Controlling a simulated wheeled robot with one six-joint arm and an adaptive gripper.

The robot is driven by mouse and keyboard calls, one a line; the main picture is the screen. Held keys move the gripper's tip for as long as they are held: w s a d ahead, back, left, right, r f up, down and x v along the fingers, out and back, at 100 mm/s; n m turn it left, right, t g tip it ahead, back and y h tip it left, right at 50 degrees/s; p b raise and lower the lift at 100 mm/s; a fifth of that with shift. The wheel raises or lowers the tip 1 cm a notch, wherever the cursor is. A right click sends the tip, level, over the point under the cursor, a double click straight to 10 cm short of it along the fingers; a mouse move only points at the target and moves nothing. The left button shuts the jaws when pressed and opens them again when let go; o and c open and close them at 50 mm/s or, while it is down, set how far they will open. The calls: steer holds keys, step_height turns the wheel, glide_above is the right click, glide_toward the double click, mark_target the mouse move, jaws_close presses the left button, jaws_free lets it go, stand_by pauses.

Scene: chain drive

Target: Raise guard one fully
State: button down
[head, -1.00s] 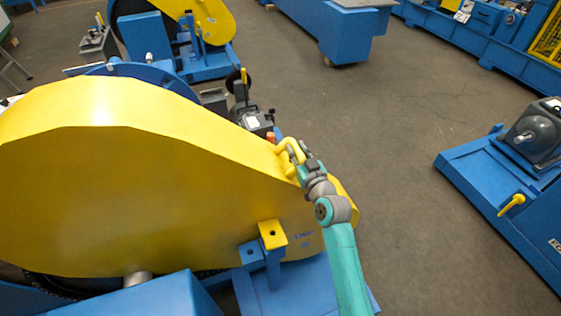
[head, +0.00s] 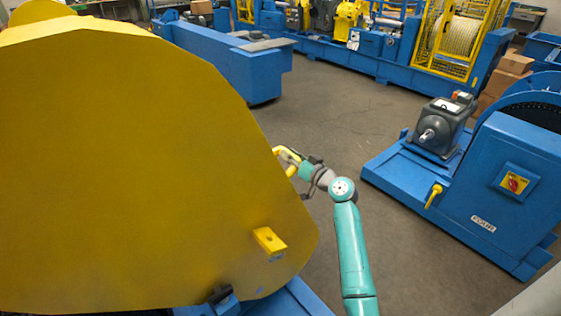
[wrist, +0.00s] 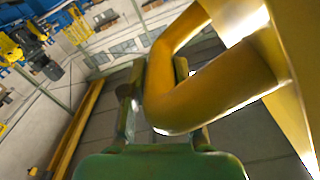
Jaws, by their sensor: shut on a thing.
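Guard one (head: 130,160) is the large yellow cover filling the left of the head view. It is tilted up, its lower right end lifted off the blue base. A yellow handle (head: 289,160) sticks out of its right edge. My gripper (head: 298,167) is at this handle and shut on it. In the wrist view the yellow handle (wrist: 200,95) bends between the fingers of my gripper (wrist: 155,100), with the guard's edge at the right. A yellow bracket (head: 269,240) sits on the guard's side near its lower end. The guard hides most of the machine behind it.
A blue machine marked FOUR (head: 500,190) stands at the right, with a grey motor (head: 438,128) and a yellow lever (head: 433,196). A long blue bench (head: 225,65) stands at the back. The floor (head: 330,120) between them is clear.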

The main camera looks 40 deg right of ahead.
steer(key=shift+s+d, duration=0.1)
steer(key=shift+d, duration=0.5)
steer(key=c, duration=0.9)
jaws_free()
steer(key=shift+d, duration=0.25)
steer(key=s, duration=1.2)
steer(key=shift+a, duration=0.2)
steer(key=shift+w+f, duration=0.1)
